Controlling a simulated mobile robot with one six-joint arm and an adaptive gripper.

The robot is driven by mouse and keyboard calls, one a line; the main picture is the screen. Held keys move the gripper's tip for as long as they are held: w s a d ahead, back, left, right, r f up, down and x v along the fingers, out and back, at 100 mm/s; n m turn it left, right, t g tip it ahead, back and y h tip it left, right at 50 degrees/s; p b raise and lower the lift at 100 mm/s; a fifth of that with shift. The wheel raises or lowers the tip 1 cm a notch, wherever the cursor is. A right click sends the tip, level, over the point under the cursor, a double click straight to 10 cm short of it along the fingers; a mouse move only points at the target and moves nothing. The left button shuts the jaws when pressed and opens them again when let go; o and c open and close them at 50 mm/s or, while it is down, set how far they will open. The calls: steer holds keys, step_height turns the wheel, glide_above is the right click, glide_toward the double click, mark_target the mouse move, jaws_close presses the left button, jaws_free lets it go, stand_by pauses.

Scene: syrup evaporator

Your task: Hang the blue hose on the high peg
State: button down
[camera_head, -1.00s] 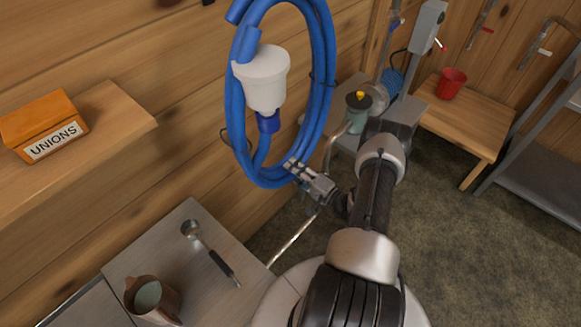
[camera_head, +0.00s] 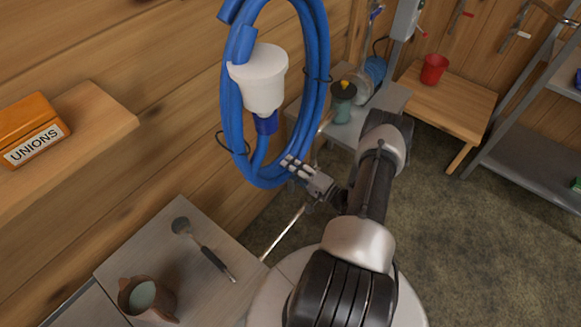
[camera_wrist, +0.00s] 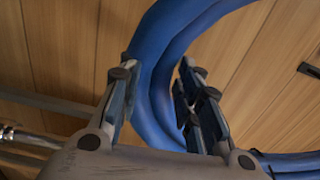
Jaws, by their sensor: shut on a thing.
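The blue hose (camera_head: 318,62) is a large coil of several turns, held upright off the floor near the plank wall. The top of the coil is cut off by the picture edge. My gripper (camera_head: 291,165) is at the lower right of the coil, shut on it. In the wrist view, the fingers (camera_wrist: 157,88) stand on both sides of the hose strands (camera_wrist: 152,98). I cannot make out the high peg for certain; a dark short piece (camera_wrist: 309,70) shows on the wall at the right of the wrist view.
A white cup-like part (camera_head: 262,78) with a blue neck overlaps the coil. A shelf (camera_head: 85,125) with an orange UNIONS box (camera_head: 33,128) juts out at left. A bench with a ladle (camera_head: 204,247) and jug (camera_head: 147,297) is below. A red cup (camera_head: 433,68) stands on a table (camera_head: 455,105).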

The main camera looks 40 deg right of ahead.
step_height(320, 180, up, 30)
steer(key=p, duration=2)
steer(key=shift+s, duration=0.35)
steer(key=shift+r, duration=0.1)
steer(key=r+p, duration=0.4)
steer(key=r, duration=0.5)
steer(key=r+p, duration=0.5)
steer(key=r, duration=0.5)
steer(key=r+p, duration=0.4)
steer(key=r, duration=0.6)
steer(key=shift+s+d+p, duration=0.15)
steer(key=shift+s+p, duration=0.15)
steer(key=shift+s, duration=0.05)
steer(key=shift+r, duration=0.5)
step_height(320, 180, up, 18)
steer(key=shift+s+r, duration=0.25)
steer(key=shift+w, duration=0.15)
